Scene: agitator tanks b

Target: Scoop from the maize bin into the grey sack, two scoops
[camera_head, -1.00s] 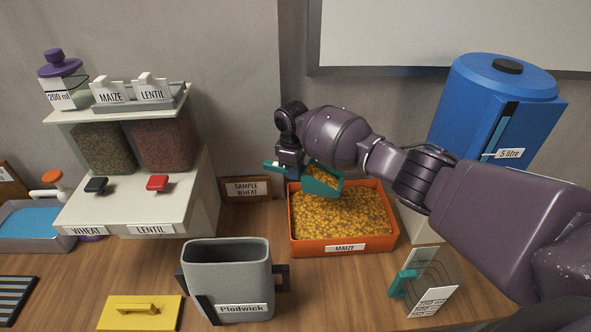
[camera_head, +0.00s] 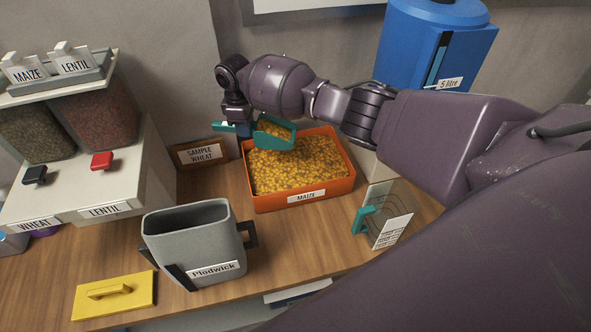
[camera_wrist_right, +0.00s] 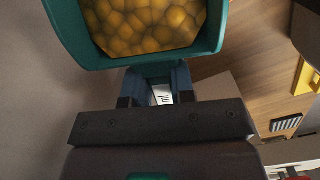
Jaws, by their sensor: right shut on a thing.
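The orange maize bin (camera_head: 318,191), labelled MAIZE, holds loose yellow kernels and stands on the bench. My right gripper (camera_head: 243,130) is shut on the teal scoop (camera_head: 274,133) at the bin's back left corner. The scoop is above the kernels; its clearance is hard to judge. In the right wrist view the scoop (camera_wrist_right: 222,30) is full of maize kernels (camera_wrist_right: 145,22). The grey sack (camera_head: 180,262), labelled Plodwick, stands upright and open-topped with side handles, in front and left of the bin. Its bottom inside is hidden. My left gripper is not in view.
A yellow lid-like plate (camera_head: 115,297) lies left of the sack. A dispenser (camera_head: 75,185) labelled WHEAT and LENTIL stands at left. A SAMPLE WHEAT box (camera_head: 202,153) is behind. A clear panel with a teal clip (camera_head: 385,222) and a blue tank (camera_head: 425,50) are at right.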

